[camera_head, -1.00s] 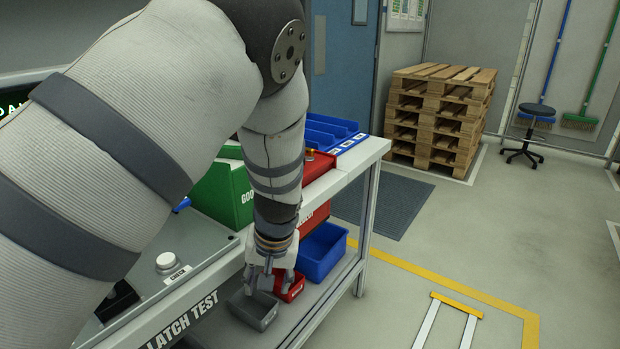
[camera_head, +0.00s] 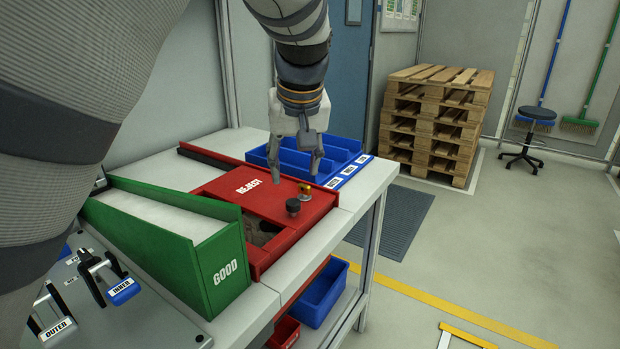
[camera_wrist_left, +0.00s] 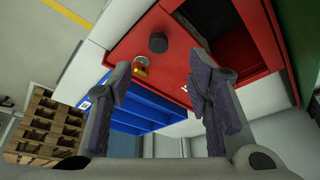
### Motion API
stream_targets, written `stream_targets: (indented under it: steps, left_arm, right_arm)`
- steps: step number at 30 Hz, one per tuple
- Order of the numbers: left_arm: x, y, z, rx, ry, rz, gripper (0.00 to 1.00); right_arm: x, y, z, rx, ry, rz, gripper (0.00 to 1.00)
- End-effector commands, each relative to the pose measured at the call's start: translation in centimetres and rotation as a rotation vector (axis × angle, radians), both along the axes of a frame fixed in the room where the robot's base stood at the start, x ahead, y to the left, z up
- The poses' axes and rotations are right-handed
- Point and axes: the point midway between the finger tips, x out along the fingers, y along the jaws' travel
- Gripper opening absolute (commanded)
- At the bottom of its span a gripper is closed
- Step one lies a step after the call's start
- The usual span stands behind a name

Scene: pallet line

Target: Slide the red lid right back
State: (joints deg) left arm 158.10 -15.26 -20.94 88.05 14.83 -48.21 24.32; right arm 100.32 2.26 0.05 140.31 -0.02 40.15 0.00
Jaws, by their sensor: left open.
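The red lid (camera_head: 255,190), marked REJECT, lies on the red reject box (camera_head: 262,262) on the bench. A black knob (camera_head: 293,206) and a small brass-coloured knob (camera_head: 305,190) stand at its right end. Part of the box is uncovered beside the green bin, with greyish contents showing. My left gripper (camera_head: 297,178) is open and empty, fingers down, above the lid's far side, behind the knobs. In the wrist view, the black knob (camera_wrist_left: 158,42) and brass knob (camera_wrist_left: 140,66) lie beyond the open fingers (camera_wrist_left: 160,64), apart from them. My right gripper is not in view.
A green GOOD bin (camera_head: 225,268) stands left of the reject box. A blue divided tray (camera_head: 335,160) sits close behind the lid. Below are a blue bin (camera_head: 322,292) and a small red bin (camera_head: 284,334). Stacked pallets (camera_head: 435,125) stand away on the floor.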

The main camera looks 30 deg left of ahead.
Motion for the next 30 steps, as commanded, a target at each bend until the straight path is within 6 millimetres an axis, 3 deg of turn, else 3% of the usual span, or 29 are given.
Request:
stream_targets:
  steps: [2,5,12,18,23,30]
  left_arm:
    - [0.0,-0.1,0.8,-0.002,-0.007,0.005,0.46]
    - [0.2,0.0,0.3,-0.005,-0.005,0.007,0.46]
    - [1.8,1.4,-5.5,-0.005,0.002,0.008,0.46]
    - [3.0,2.5,-9.2,-0.003,-0.003,0.008,0.46]
    - [3.4,2.8,-10.3,-0.003,-0.008,0.007,0.46]
    - [3.4,2.8,-10.2,-0.003,-0.011,0.007,0.46]
  right_arm:
    - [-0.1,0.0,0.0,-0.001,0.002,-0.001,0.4]
    - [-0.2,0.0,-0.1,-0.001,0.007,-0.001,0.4]
    - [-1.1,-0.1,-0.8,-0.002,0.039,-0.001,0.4]
    - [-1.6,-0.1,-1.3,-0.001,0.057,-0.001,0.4]
    - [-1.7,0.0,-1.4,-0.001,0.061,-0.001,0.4]
    - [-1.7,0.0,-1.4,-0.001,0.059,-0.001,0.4]
